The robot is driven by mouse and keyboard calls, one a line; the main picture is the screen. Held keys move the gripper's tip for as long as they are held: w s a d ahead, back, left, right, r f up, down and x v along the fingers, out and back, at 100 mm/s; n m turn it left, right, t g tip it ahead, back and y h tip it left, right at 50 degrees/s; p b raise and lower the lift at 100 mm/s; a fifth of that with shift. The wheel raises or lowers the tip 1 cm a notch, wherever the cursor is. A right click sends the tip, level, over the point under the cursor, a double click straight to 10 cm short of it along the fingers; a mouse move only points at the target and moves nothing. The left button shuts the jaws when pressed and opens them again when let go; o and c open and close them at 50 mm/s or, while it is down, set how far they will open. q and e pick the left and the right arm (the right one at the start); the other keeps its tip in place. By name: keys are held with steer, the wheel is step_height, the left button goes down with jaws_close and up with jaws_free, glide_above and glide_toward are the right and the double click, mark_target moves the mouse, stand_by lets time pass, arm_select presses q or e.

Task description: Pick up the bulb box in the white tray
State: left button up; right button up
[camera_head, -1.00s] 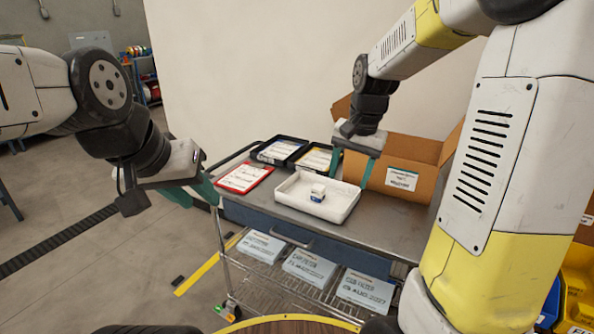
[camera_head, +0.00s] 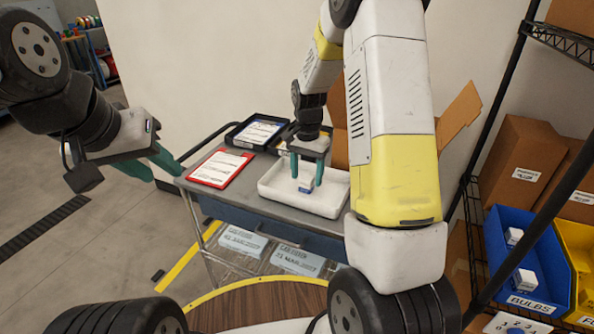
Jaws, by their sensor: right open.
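The small white bulb box (camera_head: 306,186) with a blue label sits in the white tray (camera_head: 338,204) on the cart. My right gripper (camera_head: 307,178) is open above the tray, its two teal fingers on either side of the bulb box. Whether the fingers touch the box I cannot tell. The right part of the tray is hidden behind my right arm. My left gripper (camera_head: 166,175) is open and empty, left of the cart's edge and away from the tray.
A red-framed sheet (camera_head: 221,168) and a black tray (camera_head: 256,132) lie on the cart (camera_head: 210,196). A cardboard box behind is mostly hidden by my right arm. At right, a shelf holds a blue bulbs bin (camera_head: 527,296) and a yellow bin (camera_head: 581,238).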

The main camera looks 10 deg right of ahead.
steer(key=shift+f, duration=0.7)
jaws_close()
steer(key=shift+r, duration=0.1)
